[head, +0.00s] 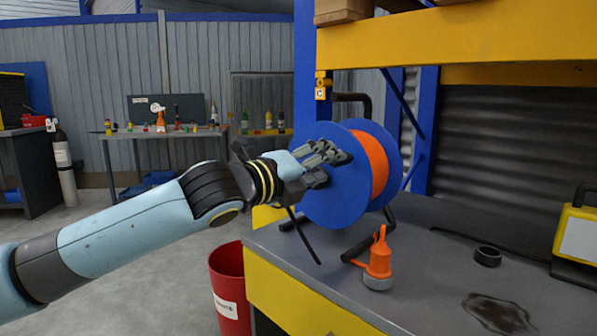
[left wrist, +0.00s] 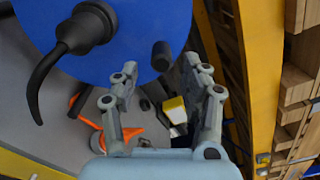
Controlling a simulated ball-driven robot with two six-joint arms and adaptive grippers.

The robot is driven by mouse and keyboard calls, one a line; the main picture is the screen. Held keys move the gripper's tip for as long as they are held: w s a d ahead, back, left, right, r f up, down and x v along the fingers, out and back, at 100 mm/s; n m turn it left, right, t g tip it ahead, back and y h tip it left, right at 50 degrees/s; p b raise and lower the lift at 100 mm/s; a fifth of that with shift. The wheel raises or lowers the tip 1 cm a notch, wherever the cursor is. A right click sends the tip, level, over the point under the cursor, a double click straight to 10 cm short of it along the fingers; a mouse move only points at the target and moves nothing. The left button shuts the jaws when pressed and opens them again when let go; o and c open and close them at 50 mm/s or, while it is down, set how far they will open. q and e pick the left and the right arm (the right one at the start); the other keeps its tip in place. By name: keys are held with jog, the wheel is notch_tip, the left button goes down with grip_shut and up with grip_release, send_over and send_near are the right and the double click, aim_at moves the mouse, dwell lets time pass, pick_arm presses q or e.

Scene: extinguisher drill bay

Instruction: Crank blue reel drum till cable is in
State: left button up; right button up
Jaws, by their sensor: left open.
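The blue reel drum (head: 340,205) stands on the grey workbench, with orange cable (head: 372,160) wound between its flanges. The drum's blue face also fills the upper left of the left wrist view (left wrist: 130,25). A black curved, tapering part (left wrist: 72,45) stands out from it, and a small black knob (left wrist: 161,56) shows near its edge. My left gripper (head: 338,158) is open in front of the drum face. My right gripper is out of view.
A yellow shelf beam (head: 450,45) hangs above. A red bin (head: 230,290) stands left of the bench.

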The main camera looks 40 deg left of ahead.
pick_arm(q)
jog(key=s, duration=0.7)
jog(key=shift+s+a, duration=0.15)
jog(key=shift+r, duration=0.1)
dwell(0.4)
